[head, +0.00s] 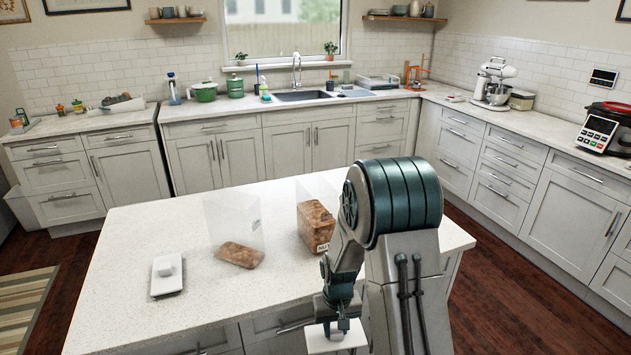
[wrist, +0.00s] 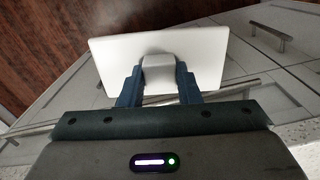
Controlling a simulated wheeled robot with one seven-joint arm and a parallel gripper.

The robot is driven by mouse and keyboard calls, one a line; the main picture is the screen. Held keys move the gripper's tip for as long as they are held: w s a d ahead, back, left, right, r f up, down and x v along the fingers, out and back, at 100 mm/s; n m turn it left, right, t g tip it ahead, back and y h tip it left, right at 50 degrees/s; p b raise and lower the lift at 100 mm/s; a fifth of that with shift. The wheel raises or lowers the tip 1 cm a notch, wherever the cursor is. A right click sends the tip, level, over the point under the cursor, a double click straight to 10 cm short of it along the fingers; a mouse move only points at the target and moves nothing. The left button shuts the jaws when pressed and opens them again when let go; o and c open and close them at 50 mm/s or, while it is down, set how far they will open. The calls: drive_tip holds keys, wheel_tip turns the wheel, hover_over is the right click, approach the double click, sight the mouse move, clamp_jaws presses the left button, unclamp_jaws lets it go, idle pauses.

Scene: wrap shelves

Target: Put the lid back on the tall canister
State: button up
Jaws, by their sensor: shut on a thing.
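My gripper (head: 337,324) is shut on the knob of a white rectangular lid (head: 318,341). In the wrist view the two dark fingers of my gripper (wrist: 158,82) sit on either side of the knob, and the lid plate (wrist: 108,60) spreads beyond them. The held lid is by the island's near side, apart from both canisters. A clear canister (head: 305,218) with brown contents and a label stands open on the island, partly hidden by my arm. Another clear open canister (head: 238,225) stands left of it. I cannot tell surely which is taller.
A second white lid (head: 167,278), knob up, lies on the island (head: 120,235) at the left. Wall counters (head: 230,105) with a sink and appliances stand well beyond the island.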

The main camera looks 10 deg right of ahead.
wheel_tip(320, 180, up, 4)
drive_tip(key=shift+f+p, duration=0.1)
drive_tip(key=shift+p, duration=1.15)
drive_tip(key=shift+f, duration=0.15)
